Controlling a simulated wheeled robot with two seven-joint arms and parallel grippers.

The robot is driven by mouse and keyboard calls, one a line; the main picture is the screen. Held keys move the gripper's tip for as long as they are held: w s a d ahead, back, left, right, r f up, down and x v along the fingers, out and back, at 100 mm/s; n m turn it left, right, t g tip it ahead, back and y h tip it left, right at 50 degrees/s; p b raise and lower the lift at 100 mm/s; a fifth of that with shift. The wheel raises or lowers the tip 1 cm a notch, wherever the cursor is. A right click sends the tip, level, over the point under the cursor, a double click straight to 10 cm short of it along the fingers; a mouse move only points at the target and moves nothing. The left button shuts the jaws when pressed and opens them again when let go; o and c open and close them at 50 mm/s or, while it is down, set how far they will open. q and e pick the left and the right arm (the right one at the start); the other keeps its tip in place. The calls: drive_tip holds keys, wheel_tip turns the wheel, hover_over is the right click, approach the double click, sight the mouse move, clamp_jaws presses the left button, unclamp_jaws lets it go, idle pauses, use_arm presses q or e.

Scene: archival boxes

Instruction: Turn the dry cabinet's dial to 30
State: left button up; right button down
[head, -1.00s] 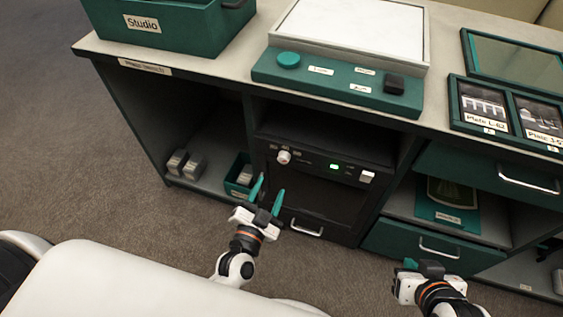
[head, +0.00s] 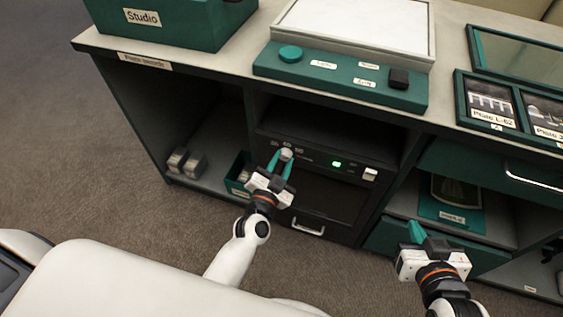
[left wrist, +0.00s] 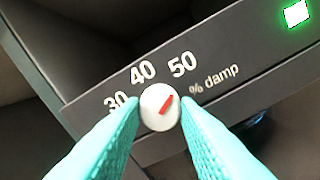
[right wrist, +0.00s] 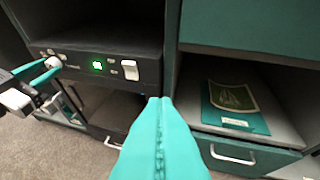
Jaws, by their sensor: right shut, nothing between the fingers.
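The dry cabinet (head: 325,197) sits in the middle bay under the counter. Its white round dial (left wrist: 153,116) has a red mark that points up and right, towards the printed 50. The numbers 30, 40 and 50 run around it from left to upper right. My left gripper (left wrist: 160,108) has its teal fingers on either side of the dial (head: 286,154), very close to it; whether they press on it I cannot tell. My right gripper (head: 415,228) is shut and empty, in front of the right-hand shelf and drawer, apart from the cabinet.
A green-lit display (head: 336,164) and a white switch (head: 370,174) are on the cabinet's panel, right of the dial. The cabinet's handle (head: 308,227) is below. The counter edge overhangs the bay. A green folder (right wrist: 232,105) lies on the right shelf.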

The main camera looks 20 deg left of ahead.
use_arm(q)
drive_tip(key=c, duration=0.4)
drive_tip(key=n+p, duration=0.2)
drive_tip(key=shift+r+n, duration=0.15)
drive_tip(key=shift+n, duration=0.25)
drive_tip(key=n+p, duration=0.1)
drive_tip(key=n, duration=0.2)
drive_tip(key=shift+n+p, duration=0.3)
drive_tip(key=shift+p, duration=0.05)
drive_tip(key=n+p, duration=0.1)
drive_tip(key=n, duration=0.2)
drive_tip(key=shift+n, duration=0.3)
drive_tip(key=n, duration=0.4)
drive_tip(key=shift+n, duration=0.3)
drive_tip(key=n, duration=0.4)
drive_tip(key=shift+n, duration=0.3)
drive_tip(key=shift+n+b, duration=0.3)
drive_tip(key=shift+n, duration=2)
use_arm(e)
drive_tip(key=s+d+f+g+h, duration=0.1)
drive_tip(key=s+d+f+g, duration=0.1)
drive_tip(key=s+g, duration=0.2)
drive_tip(key=s+d+f+g+h, duration=0.1)
drive_tip(key=s+d+f+g, duration=0.1)
drive_tip(key=s, duration=0.6)
drive_tip(key=shift+d+f+g, duration=0.2)
drive_tip(key=shift+f+g, duration=0.55)
drive_tip(key=shift+g, duration=0.65)
